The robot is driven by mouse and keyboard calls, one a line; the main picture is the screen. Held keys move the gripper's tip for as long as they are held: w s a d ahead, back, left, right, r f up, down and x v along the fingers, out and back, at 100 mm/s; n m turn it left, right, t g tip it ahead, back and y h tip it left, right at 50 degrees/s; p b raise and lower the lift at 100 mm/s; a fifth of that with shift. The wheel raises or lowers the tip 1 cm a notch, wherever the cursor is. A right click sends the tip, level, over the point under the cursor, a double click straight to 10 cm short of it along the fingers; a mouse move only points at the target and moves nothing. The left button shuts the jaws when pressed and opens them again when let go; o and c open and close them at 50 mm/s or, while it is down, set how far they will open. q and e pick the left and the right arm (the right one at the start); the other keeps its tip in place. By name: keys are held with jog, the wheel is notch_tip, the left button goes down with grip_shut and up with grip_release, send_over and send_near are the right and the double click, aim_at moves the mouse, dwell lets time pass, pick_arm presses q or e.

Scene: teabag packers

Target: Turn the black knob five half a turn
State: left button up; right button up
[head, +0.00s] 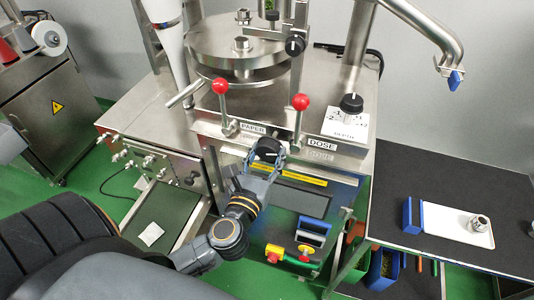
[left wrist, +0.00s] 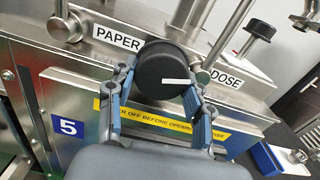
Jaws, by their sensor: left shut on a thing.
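The black knob (left wrist: 161,70) sits on the machine's front panel beside a blue label with a white 5 (left wrist: 68,128). A white pointer line on it points to the right in the left wrist view. The knob also shows in the head view (head: 267,150), partly covered by my fingers. My left gripper (left wrist: 161,88) has its two fingers on either side of the knob and is shut on it. In the head view the left gripper (head: 266,160) reaches up to the panel from below. My right gripper is not in view.
Two red-tipped levers (head: 220,86) (head: 301,102) stand above the knob, near the PAPER and DOSE labels. Another black knob (head: 351,103) sits on the DEPTH plate. A dark table (head: 430,190) with a white tray (head: 455,226) is at the right.

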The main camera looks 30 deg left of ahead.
pick_arm(q)
jog(key=shift+r+m+p, duration=0.2)
jog(key=shift+m+p, duration=0.5)
jog(key=shift+p, duration=0.2)
jog(key=m+p, duration=0.4)
jog(key=shift+a+r, duration=0.1)
jog(key=shift+a, duration=0.05)
jog(key=m+p, duration=0.3)
jog(key=m, duration=0.1)
jog(key=shift+a, duration=0.1)
jog(key=m+p, duration=0.3)
jog(key=shift+a+m, duration=0.1)
jog(key=shift+m, duration=0.2)
jog(key=shift+m+p, duration=0.65)
jog(key=shift+m, duration=0.25)
jog(key=shift+s+m+p, duration=0.1)
jog(key=shift+m+p, duration=0.2)
jog(key=shift+m, duration=0.6)
jog(key=m, duration=0.5)
jog(key=shift+r, duration=0.1)
